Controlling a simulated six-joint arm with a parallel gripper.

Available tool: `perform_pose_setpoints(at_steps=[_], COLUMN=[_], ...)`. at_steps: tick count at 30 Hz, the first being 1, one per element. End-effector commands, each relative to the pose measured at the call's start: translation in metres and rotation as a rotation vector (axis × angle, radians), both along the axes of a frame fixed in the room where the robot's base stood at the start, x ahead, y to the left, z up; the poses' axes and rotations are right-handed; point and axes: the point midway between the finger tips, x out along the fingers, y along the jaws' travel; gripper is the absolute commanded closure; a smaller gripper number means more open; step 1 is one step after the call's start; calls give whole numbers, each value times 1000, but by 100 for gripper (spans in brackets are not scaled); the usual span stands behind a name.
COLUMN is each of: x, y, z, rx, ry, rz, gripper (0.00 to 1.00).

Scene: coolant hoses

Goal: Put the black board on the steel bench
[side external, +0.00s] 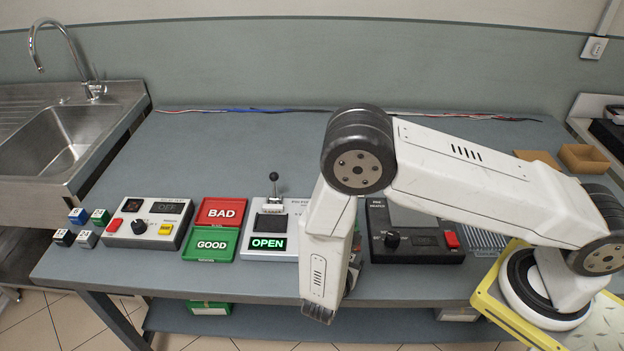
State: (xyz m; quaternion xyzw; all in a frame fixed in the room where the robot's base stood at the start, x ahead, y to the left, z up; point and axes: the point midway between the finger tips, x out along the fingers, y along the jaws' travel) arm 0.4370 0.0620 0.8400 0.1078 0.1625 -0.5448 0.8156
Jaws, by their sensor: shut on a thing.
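My gripper (352,276) is mostly hidden behind my pale arm link, low over the front edge of the bench. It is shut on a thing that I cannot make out. I see no black board that I can tell for sure; it may be hidden behind my arm. The grey bench top (250,138) is wide and bears several devices. A stainless steel sink unit (112,98) stands at its left. I cannot tell which of these two is the steel bench.
Along the front stand small cubes (85,238), a control box (142,224), a red BAD tray (221,211), a green GOOD tray (211,244), a lever fixture (291,219) reading OPEN and a black heater (415,248). Cables (230,110) run along the back. The bench's back left is clear.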

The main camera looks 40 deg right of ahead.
Motion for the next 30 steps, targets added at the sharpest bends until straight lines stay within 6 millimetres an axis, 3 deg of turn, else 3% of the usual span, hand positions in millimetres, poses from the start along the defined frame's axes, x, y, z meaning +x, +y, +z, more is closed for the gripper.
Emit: perform_pose_setpoints(at_steps=[18, 19, 21, 22, 30], x=[0, 0, 0, 0, 0], y=[0, 0, 0, 0, 0], z=[-13, -12, -12, -12, -12], rx=[0, 0, 0, 0, 0], ry=[0, -1, -1, -1, -1], rz=[0, 0, 0, 0, 0], gripper=[100, 56, 34, 30, 30])
